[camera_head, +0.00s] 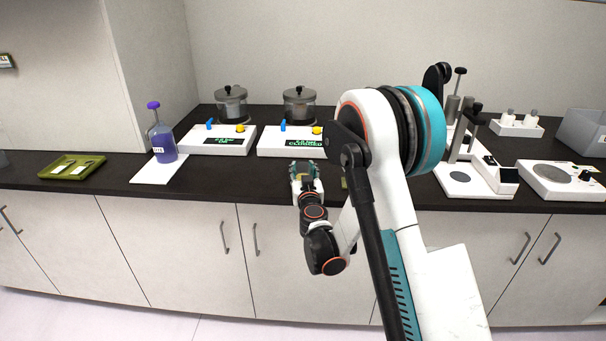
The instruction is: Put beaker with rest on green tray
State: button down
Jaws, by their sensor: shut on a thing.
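The green tray (48,172) lies on the dark counter at the far left, with small pale-labelled items on it. My gripper (304,168) is over the counter's front edge near the middle, well to the right of the tray. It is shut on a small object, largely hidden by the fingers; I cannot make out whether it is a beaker.
A purple-liquid bottle (162,141) on a white pad (150,174) stands between tray and gripper. Two white devices (190,145) (268,147) with clear pots stand behind. More instruments (485,187) and a grey bin (580,130) are at right. Counter beside the tray is clear.

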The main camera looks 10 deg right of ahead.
jog(key=shift+f, duration=0.1)
jog(key=c, duration=0.8)
grip_release()
jog(key=shift+r, duration=0.2)
